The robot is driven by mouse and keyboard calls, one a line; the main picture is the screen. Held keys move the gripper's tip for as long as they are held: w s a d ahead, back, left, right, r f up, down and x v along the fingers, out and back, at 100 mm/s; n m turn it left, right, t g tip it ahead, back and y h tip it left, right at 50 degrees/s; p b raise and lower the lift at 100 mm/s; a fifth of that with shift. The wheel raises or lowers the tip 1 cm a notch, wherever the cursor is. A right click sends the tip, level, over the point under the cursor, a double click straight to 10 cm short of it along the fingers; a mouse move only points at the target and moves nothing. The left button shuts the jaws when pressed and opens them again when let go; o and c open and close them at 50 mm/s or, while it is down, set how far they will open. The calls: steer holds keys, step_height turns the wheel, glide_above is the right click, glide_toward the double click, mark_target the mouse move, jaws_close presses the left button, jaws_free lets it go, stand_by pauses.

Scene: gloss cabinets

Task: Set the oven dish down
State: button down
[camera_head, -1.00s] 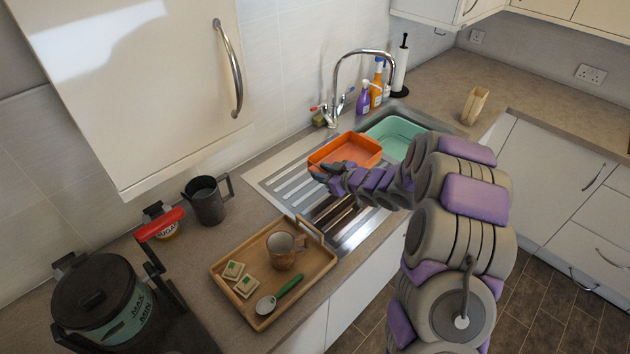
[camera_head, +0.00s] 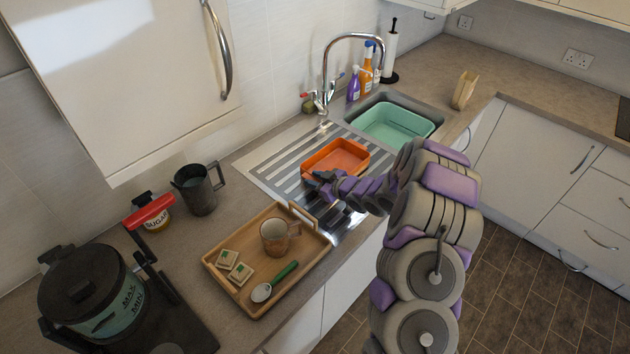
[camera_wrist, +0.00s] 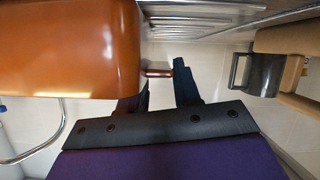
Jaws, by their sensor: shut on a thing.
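The orange oven dish (camera_head: 338,158) is over the ribbed metal drainer (camera_head: 279,171), left of the sink basin. It looks roughly level; I cannot tell whether its base touches the ribs. My gripper (camera_head: 320,181) is shut on the dish's near left end. In the wrist view the dish (camera_wrist: 70,45) fills the upper left, and its small end handle (camera_wrist: 158,73) shows between the fingers of my gripper (camera_wrist: 163,78). The dish's underside and far end are hidden there.
A teal tub (camera_head: 394,124) sits in the sink, below the tap (camera_head: 326,75). A wooden tray (camera_head: 228,291) with a mug (camera_head: 275,238) lies nearer. A dark jug (camera_head: 198,190) stands at the wall. A cabinet door (camera_head: 120,80) hangs above the counter's left side.

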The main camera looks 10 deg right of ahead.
steer(key=shift+d+r, duration=0.1)
steer(key=shift+d, duration=0.35)
steer(key=c, duration=1.2)
jaws_free()
steer(key=shift+d, duration=0.4)
steer(key=o, duration=0.3)
steer(key=shift+d, duration=0.35)
steer(key=shift+o, duration=0.6)
steer(key=shift+a, duration=0.2)
steer(key=shift+s+a, duration=0.1)
steer(key=shift+a, duration=0.65)
steer(key=s+d+r+m+g+h+p, duration=0.2)
steer(key=s+d+r+h, duration=0.4)
steer(key=s+d+r, duration=0.5)
steer(key=s+r+m+g+h, duration=0.3)
steer(key=s+r+m+g, duration=0.15)
steer(key=s, duration=0.75)
steer(key=s+a+r+m+g, duration=0.1)
steer(key=s+a+r+g, duration=0.1)
steer(key=s, duration=0.7)
steer(key=s+a+r+g+y, duration=0.1)
steer(key=s+a, duration=0.4)
steer(key=s, duration=0.5)
steer(key=s+a+r+m+g, duration=0.1)
steer(key=s+a+r+g, duration=0.2)
steer(key=s, duration=0.7)
steer(key=shift+a+r+m+y, duration=0.25)
steer(key=shift+a+m+y, duration=0.05)
steer(key=shift+a+m, duration=0.1)
